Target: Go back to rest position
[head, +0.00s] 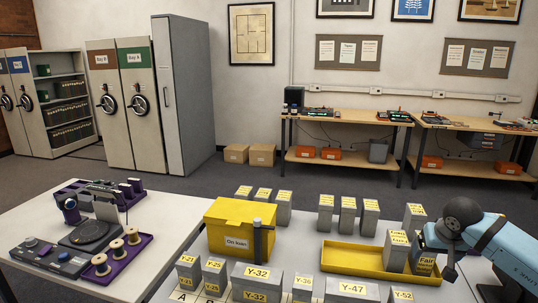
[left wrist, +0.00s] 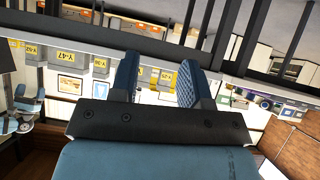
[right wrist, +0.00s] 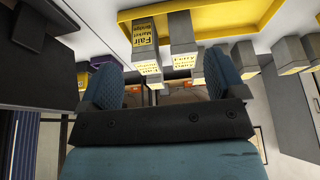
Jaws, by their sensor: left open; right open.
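My right arm (head: 490,245) comes in at the right edge of the head view, beside the yellow tray; its fingers cannot be made out there. In the right wrist view my right gripper (right wrist: 160,75) is open, with nothing between its fingers. My left gripper (left wrist: 157,76) is open and empty in the left wrist view, with the table and labelled boxes some way off. It is outside the head view.
The near table holds a yellow bin (head: 228,228), the shallow yellow tray (head: 345,262) and several grey Y-labelled boxes (head: 262,280). A white table (head: 50,215) at left carries purple trays. Shelving cabinets (head: 125,105) and workbenches (head: 345,117) stand behind, across open floor.

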